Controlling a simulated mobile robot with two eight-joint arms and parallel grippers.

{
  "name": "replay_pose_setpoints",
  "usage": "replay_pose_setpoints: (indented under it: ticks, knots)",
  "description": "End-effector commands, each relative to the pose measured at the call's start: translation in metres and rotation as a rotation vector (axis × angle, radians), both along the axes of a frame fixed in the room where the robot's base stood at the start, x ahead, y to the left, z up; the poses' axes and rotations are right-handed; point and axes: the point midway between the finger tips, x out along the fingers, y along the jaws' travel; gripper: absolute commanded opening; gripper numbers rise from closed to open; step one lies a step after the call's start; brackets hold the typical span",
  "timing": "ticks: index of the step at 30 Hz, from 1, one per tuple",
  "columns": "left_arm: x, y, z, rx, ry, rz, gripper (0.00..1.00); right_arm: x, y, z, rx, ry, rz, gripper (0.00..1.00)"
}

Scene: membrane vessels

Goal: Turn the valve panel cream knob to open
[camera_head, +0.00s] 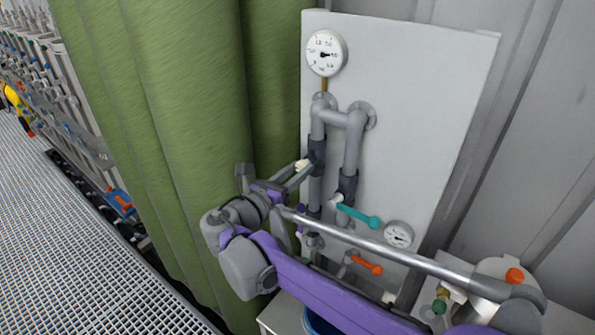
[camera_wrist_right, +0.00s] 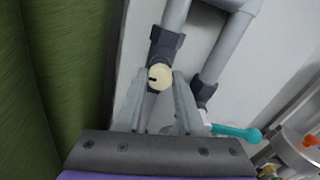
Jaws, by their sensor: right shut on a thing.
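The valve panel (camera_head: 420,120) is a pale grey board with grey pipes, upright in front of the wall. The cream knob (camera_head: 301,165) sits on a dark valve body on the left pipe. In the right wrist view the cream knob (camera_wrist_right: 159,77) is round, with a short dark mark at its left side. My right gripper (camera_head: 303,170) reaches it from the lower left. In the right wrist view the fingers of the right gripper (camera_wrist_right: 160,84) stand on both sides of the knob, shut on it. My left gripper is out of view.
A teal lever (camera_head: 358,215) and an orange lever (camera_head: 366,265) are on the panel below and right of the knob. Gauges sit at the top (camera_head: 326,53) and lower right (camera_head: 398,235). A green curtain (camera_head: 170,130) hangs close on the left.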

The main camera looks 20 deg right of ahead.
Motion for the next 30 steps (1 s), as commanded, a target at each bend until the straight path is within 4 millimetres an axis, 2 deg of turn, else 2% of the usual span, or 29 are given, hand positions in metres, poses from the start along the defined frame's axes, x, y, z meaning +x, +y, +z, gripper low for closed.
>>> replay_pose_setpoints:
  ticks: [13,14,18,19,30]
  knots:
    - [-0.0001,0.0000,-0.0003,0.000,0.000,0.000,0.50,-0.0003,0.0001,-0.0005,-0.005,0.010,0.000,0.00]
    - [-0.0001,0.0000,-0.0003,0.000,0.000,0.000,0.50,-0.0003,0.0001,-0.0005,-0.005,0.010,0.000,0.38]
    - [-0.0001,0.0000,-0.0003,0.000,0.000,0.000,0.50,-0.0002,0.0000,-0.0004,-0.005,0.010,0.000,0.64]
    - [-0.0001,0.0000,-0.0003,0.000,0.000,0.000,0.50,-0.0002,0.0000,-0.0004,-0.005,0.010,0.000,0.67]
    - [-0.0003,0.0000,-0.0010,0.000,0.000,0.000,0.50,-0.0030,0.0060,-0.0004,-0.005,0.009,0.002,0.67]
